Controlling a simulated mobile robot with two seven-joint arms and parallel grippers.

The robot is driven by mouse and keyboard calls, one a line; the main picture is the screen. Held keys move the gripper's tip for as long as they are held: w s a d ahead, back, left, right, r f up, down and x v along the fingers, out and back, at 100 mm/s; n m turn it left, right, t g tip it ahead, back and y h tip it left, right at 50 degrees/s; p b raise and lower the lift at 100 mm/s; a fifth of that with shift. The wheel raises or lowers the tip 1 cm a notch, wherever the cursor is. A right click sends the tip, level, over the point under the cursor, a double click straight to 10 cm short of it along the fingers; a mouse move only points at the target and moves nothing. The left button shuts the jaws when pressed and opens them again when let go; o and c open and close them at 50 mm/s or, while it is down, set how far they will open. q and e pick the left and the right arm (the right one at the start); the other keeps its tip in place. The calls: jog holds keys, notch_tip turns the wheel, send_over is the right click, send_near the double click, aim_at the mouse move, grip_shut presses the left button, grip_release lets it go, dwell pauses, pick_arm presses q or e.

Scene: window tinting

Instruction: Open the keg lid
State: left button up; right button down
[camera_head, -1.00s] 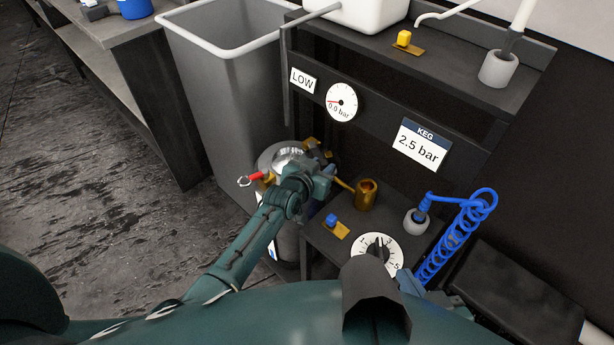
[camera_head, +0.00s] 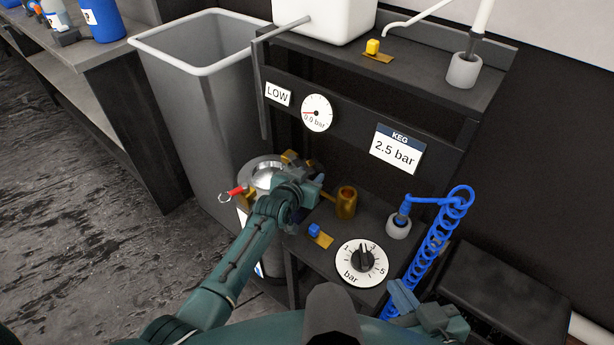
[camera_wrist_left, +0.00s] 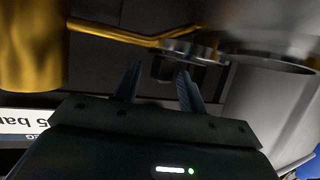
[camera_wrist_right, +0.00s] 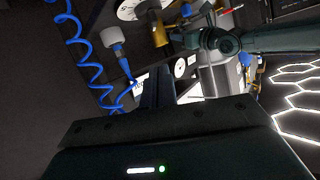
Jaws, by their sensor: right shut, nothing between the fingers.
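The keg (camera_head: 251,163) is a steel cylinder between the grey bin and the dark stand, with a shiny round top and brass fittings on its rim. A red-tipped lever (camera_head: 236,192) sticks out at its left. My left gripper (camera_head: 312,182) is over the keg's right side and covers part of the top. In the left wrist view its fingers (camera_wrist_left: 159,73) are apart, with a dark fitting beyond them; contact cannot be told. My right gripper (camera_head: 402,296) is shut and empty, low at the right by the blue coiled hose; its fingers (camera_wrist_right: 158,88) are together.
The stand holds a brass cup (camera_head: 346,203), a blue switch (camera_head: 315,231), a bar dial (camera_head: 362,262) and a blue coiled hose (camera_head: 440,240). A gauge (camera_head: 317,113) reads 0.0 bar; a sign (camera_head: 397,150) says KEG 2.5 bar. The bin (camera_head: 195,110) stands behind left.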

pick_arm(q)
jog(key=shift+a, duration=0.15)
jog(key=p+v, duration=0.4)
jog(key=v, duration=0.9)
pick_arm(e)
jog(key=shift+w+a+f+g, duration=0.2)
jog(key=shift+w+a+g, duration=0.25)
jog(key=shift+a+g, duration=0.3)
